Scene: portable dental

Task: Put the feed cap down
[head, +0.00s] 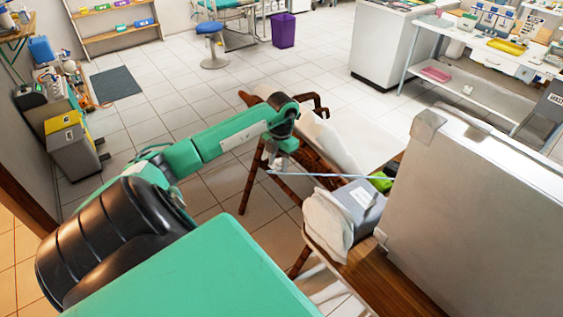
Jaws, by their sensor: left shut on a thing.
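My left arm reaches in from the left, and its gripper (276,166) is small and points down over the wooden chair with pale cushions. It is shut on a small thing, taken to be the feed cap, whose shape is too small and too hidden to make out. A thin light-blue rod or tube (330,176) runs from near the gripper to the right, above a grey-white box (358,203). I cannot tell whether the gripper touches it. My right gripper is not in view.
A wooden chair (245,187) with a white cushion (330,140) is below the gripper. A large grey cabinet or case (468,220) stands close on the right, on a wooden top (385,280). A white pad (327,222) leans by the box. Tiled floor behind is open.

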